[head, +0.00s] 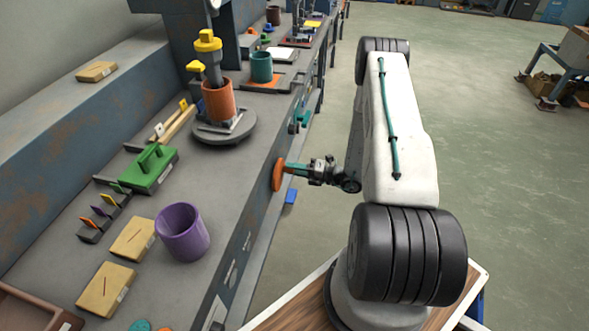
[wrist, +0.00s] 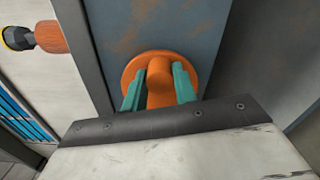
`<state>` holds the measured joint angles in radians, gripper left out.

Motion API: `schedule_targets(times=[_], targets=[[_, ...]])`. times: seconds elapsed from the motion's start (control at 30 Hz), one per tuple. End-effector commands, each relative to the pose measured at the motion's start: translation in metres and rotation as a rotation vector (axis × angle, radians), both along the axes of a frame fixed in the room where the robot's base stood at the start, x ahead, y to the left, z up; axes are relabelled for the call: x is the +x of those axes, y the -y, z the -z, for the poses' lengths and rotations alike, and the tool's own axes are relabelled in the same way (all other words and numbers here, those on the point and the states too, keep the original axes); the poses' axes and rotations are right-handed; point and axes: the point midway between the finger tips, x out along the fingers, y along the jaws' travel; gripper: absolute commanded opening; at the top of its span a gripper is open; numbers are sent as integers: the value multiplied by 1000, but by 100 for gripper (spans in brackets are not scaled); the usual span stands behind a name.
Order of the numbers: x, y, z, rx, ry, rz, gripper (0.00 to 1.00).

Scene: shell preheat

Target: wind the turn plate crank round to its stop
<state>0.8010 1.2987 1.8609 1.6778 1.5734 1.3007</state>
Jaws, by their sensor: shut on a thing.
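The crank shows as an orange disc (head: 278,175) on the front face of the bench, below the round grey turn plate (head: 240,132). In the wrist view the orange disc (wrist: 131,77) sits against a blue-grey panel, with a rounded orange knob (wrist: 158,80) standing out from it. My gripper (head: 290,169) reaches the crank from the right. Its teal fingers (wrist: 159,85) lie on either side of the knob and are shut on it. An orange cup (head: 218,102) stands on the turn plate under a dark post with a yellow cap (head: 208,41).
A purple cup (head: 182,232), a green handled block (head: 151,167) and several tan blocks lie on the bench. A blue piece (head: 291,196) juts from the bench front below my gripper. An orange handle with a dark end (wrist: 50,37) shows in the wrist view.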

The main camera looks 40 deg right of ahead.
Motion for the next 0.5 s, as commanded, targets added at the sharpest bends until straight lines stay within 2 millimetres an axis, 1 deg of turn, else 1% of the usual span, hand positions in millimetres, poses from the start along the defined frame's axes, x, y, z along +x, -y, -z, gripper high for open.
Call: schedule_targets(times=[0.4,0.43,0.47,0.5], targets=[[0,0,1,4,-6,2,5],[0,0,1,4,-6,2,36],[0,0,1,4,-6,2,45],[0,0,1,4,-6,2,50]])
